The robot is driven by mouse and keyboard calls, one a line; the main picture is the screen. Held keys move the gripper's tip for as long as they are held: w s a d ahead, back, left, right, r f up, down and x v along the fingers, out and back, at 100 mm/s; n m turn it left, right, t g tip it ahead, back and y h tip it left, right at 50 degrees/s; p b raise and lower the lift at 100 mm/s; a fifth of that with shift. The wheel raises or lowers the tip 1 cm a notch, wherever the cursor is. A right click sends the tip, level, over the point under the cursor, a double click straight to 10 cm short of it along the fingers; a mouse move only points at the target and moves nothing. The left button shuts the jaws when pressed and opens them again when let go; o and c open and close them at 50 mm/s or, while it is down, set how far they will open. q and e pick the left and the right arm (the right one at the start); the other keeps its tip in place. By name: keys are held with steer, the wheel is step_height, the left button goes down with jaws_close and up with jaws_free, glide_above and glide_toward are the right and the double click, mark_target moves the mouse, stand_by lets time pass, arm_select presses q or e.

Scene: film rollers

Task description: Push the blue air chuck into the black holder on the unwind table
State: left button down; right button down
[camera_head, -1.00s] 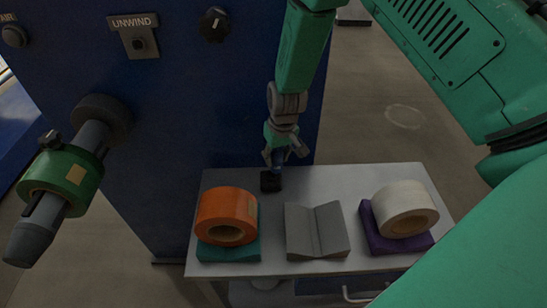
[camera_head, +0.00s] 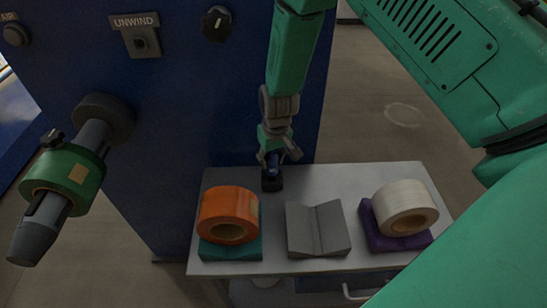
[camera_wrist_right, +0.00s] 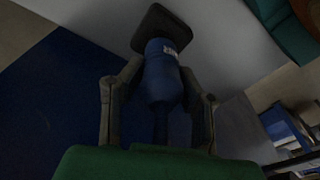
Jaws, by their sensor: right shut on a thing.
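The blue air chuck (camera_wrist_right: 160,72), with a white label, is held between the two fingers of my right gripper (camera_wrist_right: 157,88). In the head view the chuck (camera_head: 272,166) is partly hidden by my right gripper (camera_head: 275,158), which is shut on it. The black holder (camera_head: 271,184) stands at the back left of the unwind table (camera_head: 330,180). In the wrist view the chuck's far end meets the black holder (camera_wrist_right: 157,25). I cannot tell how deep it sits. My left gripper is not in view.
On the table are an orange roll (camera_head: 228,212) on a teal cradle, an empty grey cradle (camera_head: 317,230) and a white roll (camera_head: 405,205) on a purple cradle. The blue machine panel (camera_head: 180,90) rises behind, with a green roll (camera_head: 68,178) on its shaft.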

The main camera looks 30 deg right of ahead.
steer(key=shift+a+r, duration=0.15)
steer(key=shift+a, duration=0.3)
steer(key=shift+a+r, duration=0.1)
steer(key=shift+d, duration=0.55)
steer(key=shift+d+f, duration=0.2)
steer(key=shift+f, duration=0.25)
steer(key=shift+a+f, duration=0.1)
steer(key=shift+a, duration=0.15)
steer(key=c, duration=1.1)
jaws_free()
steer(key=shift+a, duration=0.2)
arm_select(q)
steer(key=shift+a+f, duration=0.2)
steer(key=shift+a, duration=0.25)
arm_select(e)
steer(key=shift+d, duration=0.15)
